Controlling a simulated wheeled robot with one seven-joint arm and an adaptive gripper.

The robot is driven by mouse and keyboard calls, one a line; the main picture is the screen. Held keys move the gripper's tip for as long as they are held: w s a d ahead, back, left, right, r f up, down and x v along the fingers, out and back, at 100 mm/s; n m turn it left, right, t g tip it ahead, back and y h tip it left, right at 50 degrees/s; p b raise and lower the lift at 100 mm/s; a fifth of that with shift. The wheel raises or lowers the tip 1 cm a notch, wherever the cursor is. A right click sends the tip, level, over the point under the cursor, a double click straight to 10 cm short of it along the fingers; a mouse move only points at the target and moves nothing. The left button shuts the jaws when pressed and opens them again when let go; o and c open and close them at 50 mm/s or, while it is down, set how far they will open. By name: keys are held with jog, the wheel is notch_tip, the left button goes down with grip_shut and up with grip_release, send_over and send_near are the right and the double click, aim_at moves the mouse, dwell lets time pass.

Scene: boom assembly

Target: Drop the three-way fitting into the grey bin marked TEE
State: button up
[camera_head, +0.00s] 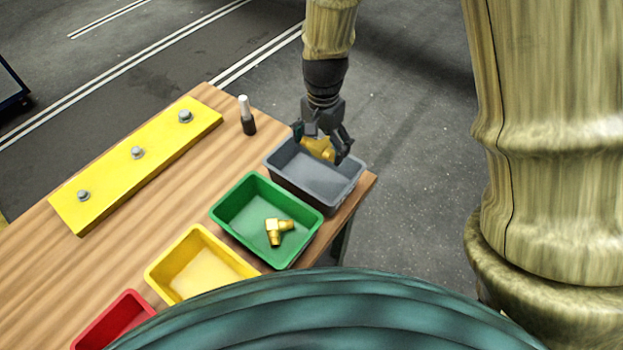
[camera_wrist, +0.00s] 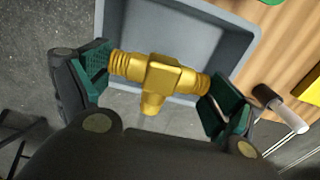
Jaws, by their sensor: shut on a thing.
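A brass three-way fitting (camera_wrist: 162,77) is held across its two end threads between the green-padded fingers of my gripper (camera_wrist: 158,85). In the head view the fitting (camera_head: 319,148) shows between the fingertips of my gripper (camera_head: 322,145), over the back part of the grey bin (camera_head: 339,198). In the wrist view the grey bin (camera_wrist: 230,62) lies beyond the fitting, and the fitting's stem points toward the bin's near wall. No marking on the bin is legible. I cannot tell the exact height above the bin.
A green bin (camera_head: 236,207) beside the grey one holds a brass elbow fitting (camera_head: 277,230). A yellow bin (camera_head: 198,268) and a red bin (camera_head: 113,322) continue the row. A yellow bar with bolts (camera_head: 135,164) and an upright marker-like item (camera_head: 247,115) stand on the wooden table.

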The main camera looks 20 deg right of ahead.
jog(key=shift+f, duration=0.25)
jog(key=shift+w+f, duration=0.15)
jog(key=shift+w, duration=0.05)
jog(key=o, duration=0.9)
jog(key=shift+s, duration=0.2)
jog(key=shift+w, duration=0.1)
notch_tip(320, 180, up, 12)
jog(key=shift+r, duration=0.1)
